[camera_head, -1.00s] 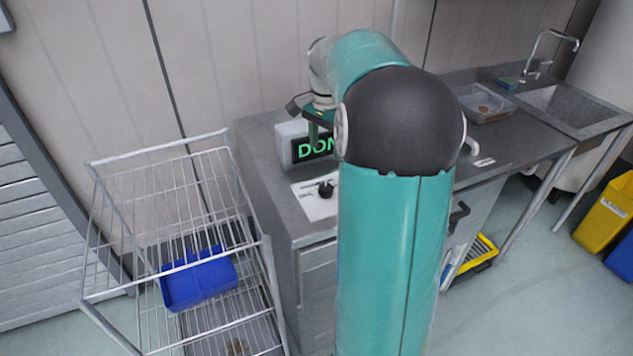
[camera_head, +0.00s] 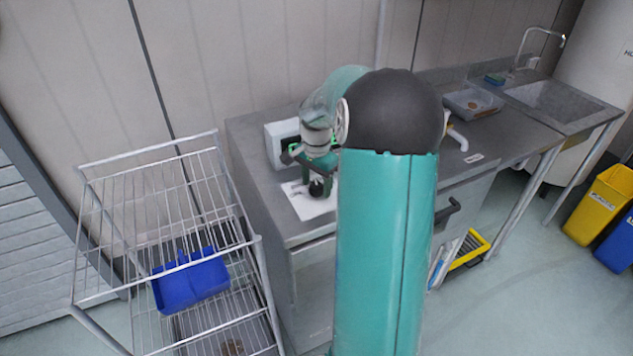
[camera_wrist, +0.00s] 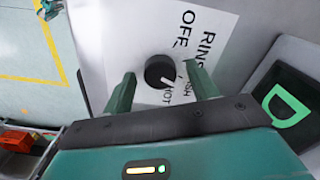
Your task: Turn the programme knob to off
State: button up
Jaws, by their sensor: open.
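The programme knob (camera_wrist: 156,68) is black and round with a white pointer mark, on a white label plate (camera_wrist: 215,20). Its mark points to the lower right in the wrist view, toward the lettering that reads HOT; OFF and RINSE are printed above the knob. My gripper (camera_wrist: 160,71) is open, with one green finger on each side of the knob and a visible gap. Contact depth is unclear. In the head view the knob (camera_head: 317,188) shows just below my gripper (camera_head: 315,174), on the counter's label plate.
A display box (camera_head: 280,147) with green lettering stands behind the knob, partly hidden by my arm. A wire rack (camera_head: 150,205) with a blue bin (camera_head: 190,283) stands left. The sink (camera_head: 555,103) and a tray (camera_head: 472,103) are right.

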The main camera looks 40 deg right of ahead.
jog(key=c, duration=1)
jog(key=shift+n, duration=0.3)
jog(key=n, duration=0.8)
jog(key=shift+n, duration=0.3)
jog(key=n, duration=0.4)
jog(key=shift+n, duration=2.4)
